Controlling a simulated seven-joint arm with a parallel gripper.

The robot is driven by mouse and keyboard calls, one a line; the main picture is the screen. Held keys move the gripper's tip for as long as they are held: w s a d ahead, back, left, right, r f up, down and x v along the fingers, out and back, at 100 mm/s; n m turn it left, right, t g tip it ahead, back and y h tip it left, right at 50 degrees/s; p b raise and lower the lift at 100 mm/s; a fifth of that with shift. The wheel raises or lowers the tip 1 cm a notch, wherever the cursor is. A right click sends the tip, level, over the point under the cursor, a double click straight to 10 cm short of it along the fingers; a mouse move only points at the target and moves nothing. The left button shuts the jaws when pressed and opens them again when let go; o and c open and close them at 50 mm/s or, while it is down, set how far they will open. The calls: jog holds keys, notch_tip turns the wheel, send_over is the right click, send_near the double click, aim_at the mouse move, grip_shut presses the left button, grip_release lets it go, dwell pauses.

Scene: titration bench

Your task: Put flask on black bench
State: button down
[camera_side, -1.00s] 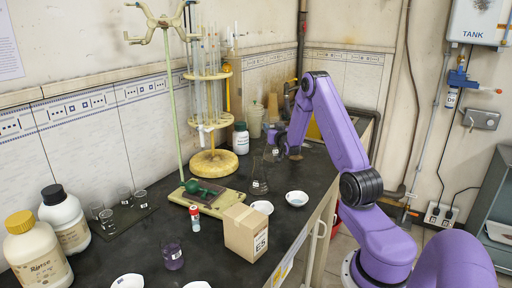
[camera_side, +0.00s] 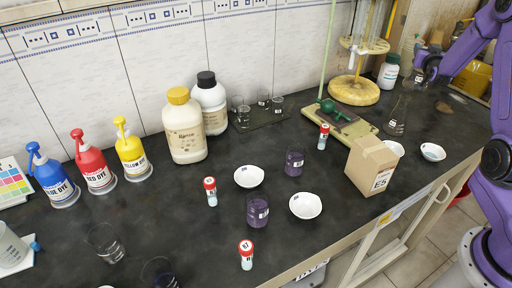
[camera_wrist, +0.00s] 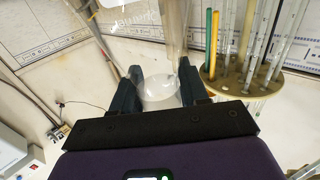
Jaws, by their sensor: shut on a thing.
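My gripper (camera_side: 432,66) is at the upper right in the side view, shut on a clear glass flask (camera_side: 419,75) with a small label. In the wrist view my gripper's two dark fingers (camera_wrist: 160,80) hold the round clear glass of the flask (camera_wrist: 158,92) between them. The held flask is beside the white-and-green bottle; I cannot tell whether its base touches the bench. A second conical flask (camera_side: 397,120) stands upright on the black bench (camera_side: 330,215), nearer the camera. The held flask's lower part is hard to make out.
A cardboard box (camera_side: 370,165), white bowls (camera_side: 433,152), vials and purple-filled beakers (camera_side: 257,211) stand on the bench. Dye bottles (camera_side: 95,170) line the left. Bare bench shows at front centre.

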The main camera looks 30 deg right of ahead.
jog(key=w+a+r+n+t+y, duration=0.1)
jog(key=w+a+n+t+y, duration=0.25)
jog(key=a, duration=1.25)
jog(key=w+a+n+y, duration=0.35)
jog(key=a+y, duration=0.35)
jog(key=a, duration=0.9)
jog(key=w+a+r+n+t+y, duration=0.1)
jog(key=w+a+n+t+y, duration=0.25)
jog(key=a, duration=1.25)
jog(key=s+a+f+n+g+y, duration=0.1)
jog(key=s+a+n+g+y, duration=0.3)
jog(key=a, duration=0.7)
jog(key=s+a+n+g+y, duration=0.25)
jog(key=a+y, duration=0.35)
jog(key=a, duration=0.5)
jog(key=s+a+f+n+g+y, duration=0.2)
jog(key=s+a+n+g+y, duration=0.1)
jog(key=s+a, duration=0.45)
jog(key=s+a+f+n+g+y, duration=0.2)
jog(key=s+a+n+g, duration=0.15)
jog(key=s+a, duration=0.35)
jog(key=w+a+f, duration=1)
jog(key=a+f, duration=0.1)
jog(key=f, duration=0.2)
jog(key=shift+w+a+m, duration=0.25)
jog(key=shift+w+m, duration=0.1)
jog(key=shift+m, duration=0.1)
